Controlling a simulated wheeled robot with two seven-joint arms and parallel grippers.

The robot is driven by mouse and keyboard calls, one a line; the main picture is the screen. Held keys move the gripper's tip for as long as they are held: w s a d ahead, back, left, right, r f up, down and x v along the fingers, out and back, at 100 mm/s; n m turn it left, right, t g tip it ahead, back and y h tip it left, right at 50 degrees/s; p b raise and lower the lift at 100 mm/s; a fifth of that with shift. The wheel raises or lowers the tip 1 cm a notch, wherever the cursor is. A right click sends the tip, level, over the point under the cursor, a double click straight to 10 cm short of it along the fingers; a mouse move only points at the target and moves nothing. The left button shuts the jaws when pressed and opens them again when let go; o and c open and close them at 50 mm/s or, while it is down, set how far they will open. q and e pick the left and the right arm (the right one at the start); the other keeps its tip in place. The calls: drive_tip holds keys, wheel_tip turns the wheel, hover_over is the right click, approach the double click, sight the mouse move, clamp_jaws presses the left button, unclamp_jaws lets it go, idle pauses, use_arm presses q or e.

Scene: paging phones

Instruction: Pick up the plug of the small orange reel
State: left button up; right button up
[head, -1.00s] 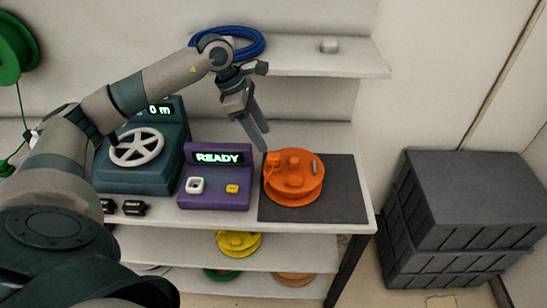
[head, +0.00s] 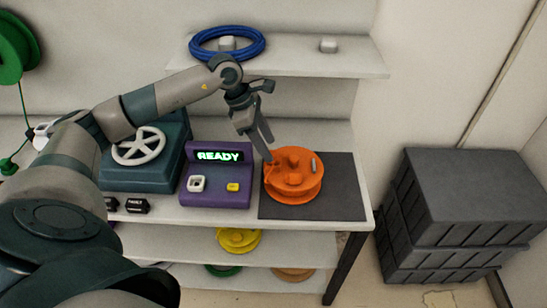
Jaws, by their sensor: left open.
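The small orange reel (head: 296,182) lies flat on a dark mat (head: 342,190) at the right end of the bench. Small orange raised parts stand on its top, and a small grey piece shows at its right; I cannot tell for certain which part is the plug. My left gripper (head: 268,149) points down just above the reel's back left edge. Its fingers are open, with nothing seen between them, and the fingertips partly overlap the reel's edge in the picture. My right gripper is out of view.
A purple box with a READY display (head: 217,176) stands left of the mat. A teal machine with a white handwheel (head: 138,147) is further left. A shelf (head: 300,57) with a blue coil (head: 227,43) is above. Dark crates (head: 455,210) stand right of the bench.

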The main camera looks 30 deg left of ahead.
sight(271, 151)
use_arm(q)
drive_tip(key=p+x, duration=0.1)
drive_tip(key=x, duration=0.2)
drive_tip(key=shift+f, duration=0.35)
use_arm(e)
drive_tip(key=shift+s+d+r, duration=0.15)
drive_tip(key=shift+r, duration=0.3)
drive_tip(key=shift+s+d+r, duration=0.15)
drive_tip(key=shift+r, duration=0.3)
use_arm(q)
drive_tip(key=shift+c, duration=0.3)
drive_tip(key=c, duration=1.1)
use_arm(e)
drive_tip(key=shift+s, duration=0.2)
use_arm(q)
drive_tip(key=shift+w, duration=0.1)
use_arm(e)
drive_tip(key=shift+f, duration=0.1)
